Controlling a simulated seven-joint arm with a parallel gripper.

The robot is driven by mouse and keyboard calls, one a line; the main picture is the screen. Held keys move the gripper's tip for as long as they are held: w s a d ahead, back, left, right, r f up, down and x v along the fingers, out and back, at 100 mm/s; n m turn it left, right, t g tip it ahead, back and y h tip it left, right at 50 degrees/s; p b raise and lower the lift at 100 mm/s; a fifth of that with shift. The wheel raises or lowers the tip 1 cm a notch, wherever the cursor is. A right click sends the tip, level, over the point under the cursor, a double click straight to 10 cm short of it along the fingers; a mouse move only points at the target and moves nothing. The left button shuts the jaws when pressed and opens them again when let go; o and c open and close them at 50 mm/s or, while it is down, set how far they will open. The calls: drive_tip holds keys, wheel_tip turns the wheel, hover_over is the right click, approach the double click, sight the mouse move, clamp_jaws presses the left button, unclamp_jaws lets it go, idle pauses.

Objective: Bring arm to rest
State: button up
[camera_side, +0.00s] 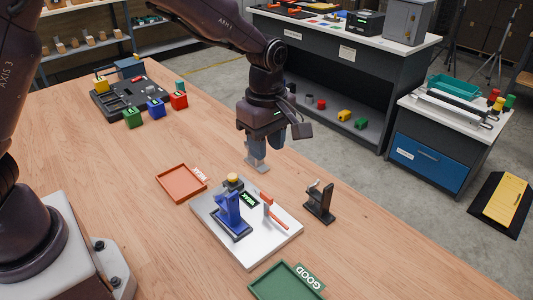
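My gripper (257,163) points down above the wooden table (340,240), behind the white base plate (262,247) in this view. Its grey fingers are small and overlap here, so I cannot tell whether they are apart or whether anything is between them. My dark arm reaches in from the top left and bends down to it. The blue fixture (231,215) on the plate stands in front of and below the gripper, apart from it in the picture.
A small display (250,199) and a red-orange lever (275,217) are on the plate. An orange tray (181,184), a green tray (283,284) and a black stand (320,203) surround it. Coloured blocks and a black tray (128,93) lie at the back left. The table's right side is clear.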

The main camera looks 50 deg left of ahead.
idle(0.3)
drive_tip(key=s+a+r+m+t, duration=0.2)
drive_tip(key=s+a+r+m, duration=0.2)
drive_tip(key=s+r+m, duration=0.4)
drive_tip(key=s+a+r+m+t, duration=0.3)
drive_tip(key=s+r+m, duration=0.5)
drive_tip(key=s, duration=0.6)
drive_tip(key=shift+a+m+t, duration=0.3)
drive_tip(key=shift+a+m, duration=0.4)
drive_tip(key=shift+m, duration=0.4)
